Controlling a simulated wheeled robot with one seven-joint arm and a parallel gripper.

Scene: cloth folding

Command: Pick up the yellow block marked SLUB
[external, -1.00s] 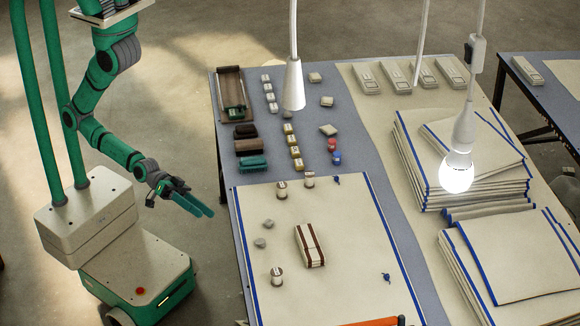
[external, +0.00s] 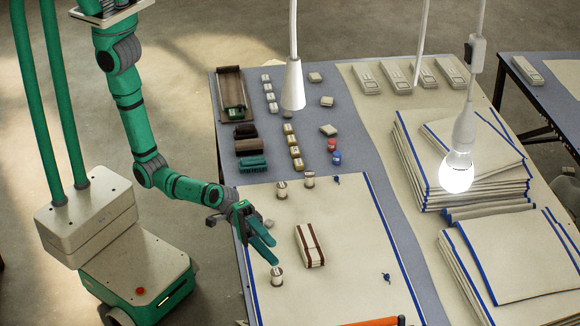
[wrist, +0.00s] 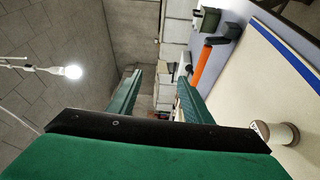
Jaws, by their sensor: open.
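A short column of small yellow blocks (external: 293,146) lies on the blue-grey table near the cloth's far edge. Their markings are too small to read, so I cannot tell which one says SLUB. My gripper (external: 273,253) is open and empty, with green fingers apart, above the left part of the cream cloth with blue stripes (external: 350,220). It is well nearer the camera than the yellow blocks. The wrist view shows the two open fingers (wrist: 160,80) with nothing between them, and no yellow block.
White spools stand on the cloth, one (external: 277,276) close below my fingers. A cream bundle with brown bands (external: 309,245) lies to the right. Dark and teal brushes (external: 250,147) lie left of the blocks. Lamps (external: 292,85) hang over the table.

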